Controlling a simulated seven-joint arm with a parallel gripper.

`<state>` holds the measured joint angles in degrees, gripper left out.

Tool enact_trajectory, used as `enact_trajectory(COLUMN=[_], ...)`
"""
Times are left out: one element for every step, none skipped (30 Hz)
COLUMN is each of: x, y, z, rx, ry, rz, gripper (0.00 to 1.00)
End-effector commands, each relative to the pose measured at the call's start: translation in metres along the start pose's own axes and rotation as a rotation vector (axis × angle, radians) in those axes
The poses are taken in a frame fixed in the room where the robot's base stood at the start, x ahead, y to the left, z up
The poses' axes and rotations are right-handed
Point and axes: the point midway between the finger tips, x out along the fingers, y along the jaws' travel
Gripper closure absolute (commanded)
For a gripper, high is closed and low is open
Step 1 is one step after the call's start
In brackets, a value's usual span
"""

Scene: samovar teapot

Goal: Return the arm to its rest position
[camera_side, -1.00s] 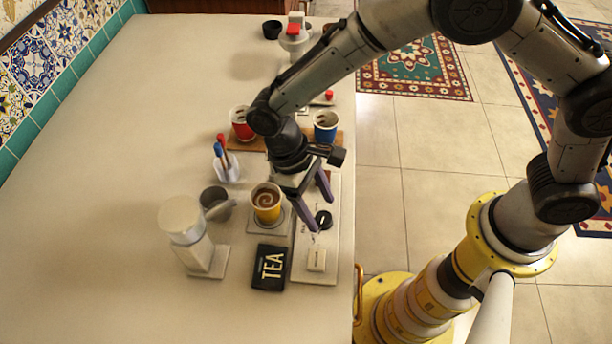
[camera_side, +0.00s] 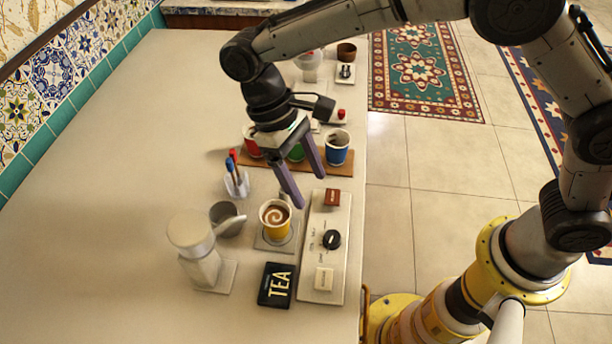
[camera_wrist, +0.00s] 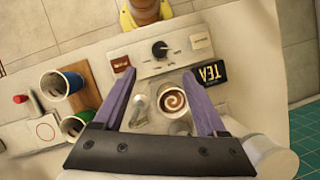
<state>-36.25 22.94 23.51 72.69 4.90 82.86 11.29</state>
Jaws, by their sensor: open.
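My gripper (camera_side: 310,193) is open and empty, its purple fingers pointing down above the table. In the side view it hangs above and behind the yellow cup (camera_side: 268,226), which holds a swirled brown drink and stands on a small square plate. In the wrist view the fingers (camera_wrist: 164,85) spread either side of the cup's swirled drink (camera_wrist: 173,101), apart from it. My arm reaches in from the right over the table.
A control panel (camera_side: 318,262) with a black knob lies right of the cup, a TEA box (camera_side: 277,284) in front. A white dispenser (camera_side: 196,250), metal mug (camera_side: 224,217) and pen holder (camera_side: 237,185) stand left. Red, green and blue cups (camera_side: 337,147) stand behind. The table's left side is clear.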

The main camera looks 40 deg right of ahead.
Motion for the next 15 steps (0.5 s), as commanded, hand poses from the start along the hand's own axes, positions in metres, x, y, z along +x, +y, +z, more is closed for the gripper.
enact_trajectory(x=[0.000, 0.000, -0.001, -0.004, -0.010, -0.022, -0.033, -0.043, -0.057, -0.067, -0.076, -0.087, -0.094, -0.100, -0.106], y=[0.000, 0.001, 0.004, 0.008, 0.012, 0.019, 0.026, 0.034, 0.046, 0.056, 0.066, 0.079, 0.088, 0.097, 0.108], z=[0.000, 0.000, -0.001, -0.001, 0.000, 0.001, 0.004, 0.009, 0.019, 0.028, 0.038, 0.052, 0.063, 0.074, 0.090], rx=[0.000, 0.002, 0.009, 0.018, 0.027, 0.042, 0.055, 0.072, 0.096, 0.116, 0.137, 0.165, 0.184, 0.203, 0.227], ry=[0.000, 0.000, 0.001, 0.009, 0.023, 0.050, 0.075, 0.098, 0.129, 0.152, 0.178, 0.215, 0.241, 0.270, 0.307], rz=[0.000, -0.001, -0.004, -0.009, -0.016, -0.028, -0.039, -0.049, -0.063, -0.072, -0.082, -0.093, -0.100, -0.107, -0.113], gripper=[0.26, 0.26, 0.26, 0.26, 0.26, 0.26, 0.26, 0.26, 0.26, 0.26, 0.26, 0.26, 0.26, 0.26, 0.26])
